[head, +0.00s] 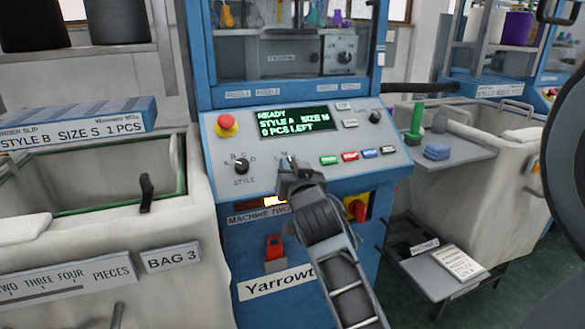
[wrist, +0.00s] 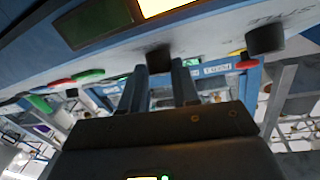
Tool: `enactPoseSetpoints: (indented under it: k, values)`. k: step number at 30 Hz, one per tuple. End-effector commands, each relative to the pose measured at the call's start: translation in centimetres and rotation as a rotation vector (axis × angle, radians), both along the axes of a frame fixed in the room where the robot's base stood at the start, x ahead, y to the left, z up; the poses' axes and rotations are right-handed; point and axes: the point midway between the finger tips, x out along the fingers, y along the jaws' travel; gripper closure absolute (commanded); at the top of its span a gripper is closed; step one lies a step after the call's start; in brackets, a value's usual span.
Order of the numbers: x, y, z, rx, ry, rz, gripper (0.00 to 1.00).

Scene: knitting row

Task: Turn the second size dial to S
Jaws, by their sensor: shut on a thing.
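The size dial of machine two is a dark knob (wrist: 158,56) on the sloping panel. In the wrist view it sits between the two fingertips of my gripper (wrist: 160,69), which is shut on it. In the head view my gripper (head: 290,170) covers the dial, and its pointer is hidden; small letters show just above. The green display (head: 297,121) reads READY, STYLE A, SIZE M, 0 PCS LEFT. The style dial (head: 241,166) is the black knob to the left; it also shows in the wrist view (wrist: 265,39). The MACHINE TWO label (head: 257,216) is below the panel.
A red stop button (head: 227,122) on yellow is at the panel's upper left. Several coloured buttons (head: 350,156) and a black knob (head: 376,116) are to the right. A red-and-yellow switch (head: 357,209) is below the panel, close to my arm. Bins flank the machine.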

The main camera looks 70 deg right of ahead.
Motion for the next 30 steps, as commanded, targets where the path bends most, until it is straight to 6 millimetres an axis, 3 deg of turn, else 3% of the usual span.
enactPoseSetpoints:
  k: [11, 30]
  values:
    - [-0.14, -0.03, 0.41, -0.034, 0.044, 0.074, 1.0]
    - [-0.64, -0.57, -0.27, -0.186, 0.21, 0.358, 1.0]
